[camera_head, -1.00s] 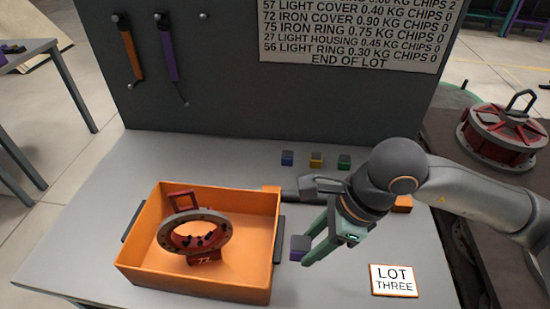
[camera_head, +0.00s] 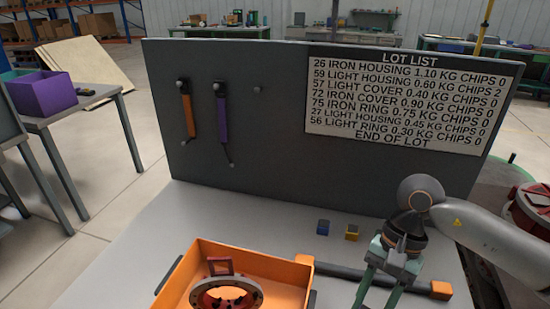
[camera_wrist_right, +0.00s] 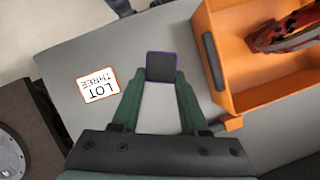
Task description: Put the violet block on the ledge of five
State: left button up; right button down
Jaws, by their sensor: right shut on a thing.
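The violet block (camera_wrist_right: 162,66) shows in the right wrist view as a dark grey face with violet edges, between the fingertips of my right gripper (camera_wrist_right: 162,76). The gripper is shut on it, above the grey table. In the head view my right gripper (camera_head: 377,298) points down right of the orange bin; its tips and the block are cut off by the lower edge. I cannot make out a ledge of five in either view. My left gripper is not in view.
The orange bin (camera_head: 268,268) holds a red and grey ring part (camera_head: 228,293). A bar with orange ends (camera_head: 345,271) lies behind my gripper. Blue (camera_head: 323,227) and yellow (camera_head: 351,232) blocks stand farther back. A grey panel (camera_head: 270,150) carries the lot list (camera_head: 400,98).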

jog(key=d+r+n+h, duration=0.1)
jog(key=n, duration=0.1)
jog(key=d+n+h+p, duration=0.1)
jog(key=n, duration=0.2)
jog(key=w+d+r+n+g, duration=0.1)
jog(key=n, duration=0.2)
jog(key=shift+w+d+r+h, duration=0.1)
jog(key=shift+r+h, duration=0.25)
jog(key=shift+h, duration=0.05)
